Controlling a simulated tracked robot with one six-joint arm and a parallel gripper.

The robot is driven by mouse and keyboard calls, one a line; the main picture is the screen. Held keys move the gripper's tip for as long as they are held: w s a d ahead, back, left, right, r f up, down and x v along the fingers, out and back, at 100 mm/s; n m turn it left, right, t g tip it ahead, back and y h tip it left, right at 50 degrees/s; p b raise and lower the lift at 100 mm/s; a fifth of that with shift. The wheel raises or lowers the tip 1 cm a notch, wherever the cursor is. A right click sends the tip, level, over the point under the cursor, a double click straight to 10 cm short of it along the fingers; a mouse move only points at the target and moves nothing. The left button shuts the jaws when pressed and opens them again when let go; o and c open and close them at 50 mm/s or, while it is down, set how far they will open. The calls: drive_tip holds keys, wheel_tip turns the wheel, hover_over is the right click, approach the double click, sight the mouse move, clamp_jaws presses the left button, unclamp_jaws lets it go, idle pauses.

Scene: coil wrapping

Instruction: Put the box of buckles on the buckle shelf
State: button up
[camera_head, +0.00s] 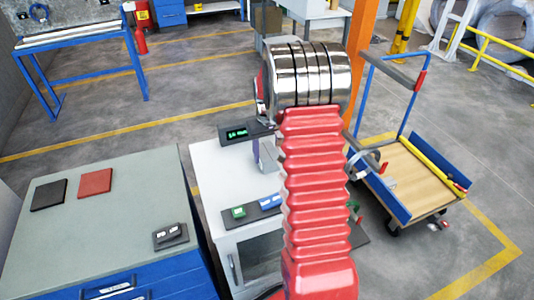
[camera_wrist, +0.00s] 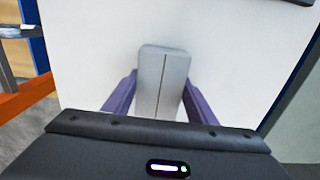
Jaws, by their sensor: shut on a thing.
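A light grey box (camera_wrist: 163,80) with a dark seam down its middle stands out in the wrist view. My gripper (camera_wrist: 160,98) is shut on it, with one purple finger against each side. Behind the box is the plain white top of a cabinet, and I cannot tell whether the box touches it. In the head view my red arm hides most of the gripper; a purple finger (camera_head: 267,154) shows left of the arm, above the white cabinet top (camera_head: 212,165). I cannot make out which surface is the buckle shelf.
A black display (camera_head: 246,132) and small green and blue items stand on the white cabinet. A grey-topped blue cabinet (camera_head: 115,205) is at left. An orange post (camera_head: 361,45) and a wooden-decked cart (camera_head: 415,180) are at right. Open floor lies behind, toward a blue-framed table (camera_head: 75,35).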

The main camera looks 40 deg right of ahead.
sight(267, 151)
drive_tip(key=o, duration=1.4)
wheel_tip(267, 151, up, 12)
drive_tip(key=shift+r, duration=0.1)
